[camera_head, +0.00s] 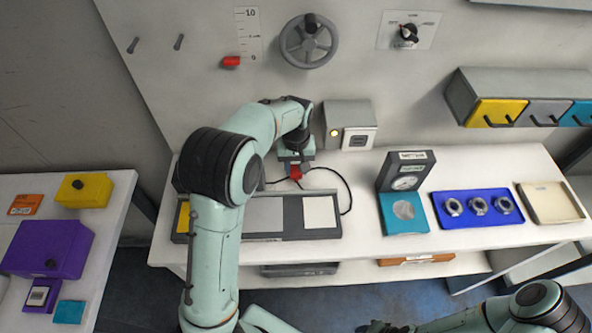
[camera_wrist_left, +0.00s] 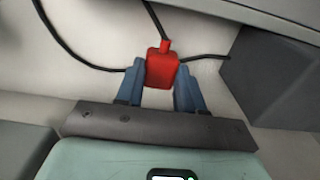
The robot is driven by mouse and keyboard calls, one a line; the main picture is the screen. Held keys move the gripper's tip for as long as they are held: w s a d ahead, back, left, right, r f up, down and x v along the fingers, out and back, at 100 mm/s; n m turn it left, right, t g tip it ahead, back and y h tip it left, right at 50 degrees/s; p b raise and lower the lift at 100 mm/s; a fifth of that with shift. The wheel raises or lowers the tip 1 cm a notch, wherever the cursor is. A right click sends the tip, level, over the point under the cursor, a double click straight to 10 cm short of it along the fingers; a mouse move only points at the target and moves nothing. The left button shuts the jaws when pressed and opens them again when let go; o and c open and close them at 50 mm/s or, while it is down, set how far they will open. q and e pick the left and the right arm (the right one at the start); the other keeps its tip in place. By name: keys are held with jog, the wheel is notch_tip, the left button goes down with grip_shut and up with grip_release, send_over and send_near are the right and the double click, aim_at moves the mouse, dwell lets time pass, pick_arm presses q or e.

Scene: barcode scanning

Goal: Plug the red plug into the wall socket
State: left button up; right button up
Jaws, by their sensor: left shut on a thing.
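The red plug (camera_head: 295,172) is between the fingers of my left gripper (camera_head: 294,168), just above the bench near its back edge. In the left wrist view, the blue fingers of this gripper (camera_wrist_left: 160,88) are shut on the red plug (camera_wrist_left: 161,64). A black cable runs from the plug and curves to the right over the bench. The wall socket (camera_head: 358,138) appears to be the pale plate on the grey box at the wall, up and right of the plug. The plug is apart from it. My right arm shows at the lower right; its gripper is out of view.
A grey tray (camera_head: 265,233) lies on the bench in front of the plug. A gauge stand (camera_head: 404,170) and a blue tray (camera_head: 452,225) with metal rings stand to the right. A handwheel (camera_head: 309,42) and a red slider (camera_head: 231,62) are on the wall above.

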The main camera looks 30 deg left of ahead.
aim_at(296, 169)
pick_arm(q)
notch_tip(296, 169, up, 8)
jog(key=shift+f, duration=0.1)
jog(key=shift+s, duration=0.1)
dwell(0.4)
